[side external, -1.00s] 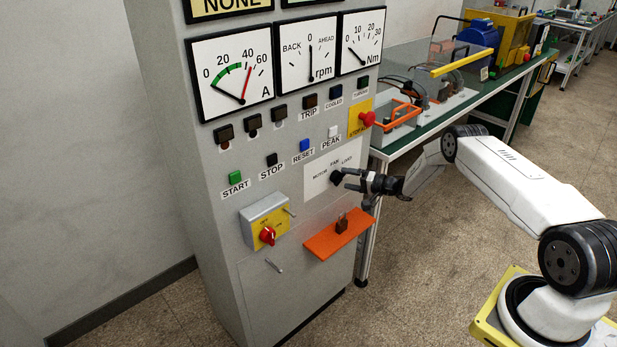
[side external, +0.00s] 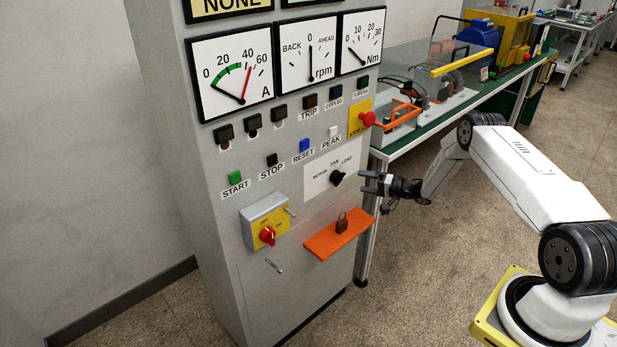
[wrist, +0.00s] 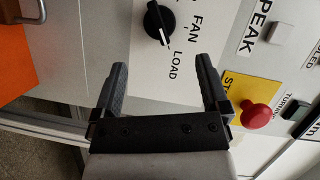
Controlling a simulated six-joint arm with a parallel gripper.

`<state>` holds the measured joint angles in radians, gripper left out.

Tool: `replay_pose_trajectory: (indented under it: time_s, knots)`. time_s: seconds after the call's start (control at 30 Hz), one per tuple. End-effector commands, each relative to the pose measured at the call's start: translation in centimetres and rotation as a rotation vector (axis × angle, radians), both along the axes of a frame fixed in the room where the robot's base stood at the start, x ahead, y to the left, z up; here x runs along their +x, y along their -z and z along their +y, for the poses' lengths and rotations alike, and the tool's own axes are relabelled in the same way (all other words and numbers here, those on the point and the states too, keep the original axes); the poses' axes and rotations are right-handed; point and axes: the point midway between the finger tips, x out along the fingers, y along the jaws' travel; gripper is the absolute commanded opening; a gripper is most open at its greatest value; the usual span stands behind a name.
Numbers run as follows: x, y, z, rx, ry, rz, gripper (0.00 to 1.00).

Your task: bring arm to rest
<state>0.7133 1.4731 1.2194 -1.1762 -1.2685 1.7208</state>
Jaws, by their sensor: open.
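My gripper (side external: 366,184) is open and empty, held a short way off the front of the grey control cabinet (side external: 215,220). Its fingers point at the cabinet, just right of the black selector knob (side external: 337,178) on the white MOTOR/FAN/LOAD plate. In the wrist view the two black fingers of my gripper (wrist: 160,85) are spread apart with nothing between them. The knob (wrist: 158,22) shows beyond them, apart from the fingers, its white mark toward the LOAD side.
The orange shelf (side external: 322,244) with a padlock (side external: 342,223) juts out below my gripper. The red stop button (side external: 368,119) sticks out above it. A green-topped bench (side external: 420,128) with machines stands behind the arm.

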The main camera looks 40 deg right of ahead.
Motion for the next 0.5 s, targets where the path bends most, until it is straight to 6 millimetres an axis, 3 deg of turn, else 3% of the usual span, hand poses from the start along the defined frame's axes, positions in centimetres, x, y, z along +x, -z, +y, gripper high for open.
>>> replay_pose_trajectory:
  time_s: [0.27,0.5]
  knots:
    - [1.5,-1.9,0.6,-0.094,0.034,0.015,0.96]
    - [3.6,-5.4,2.1,-0.292,0.099,0.069,0.96]
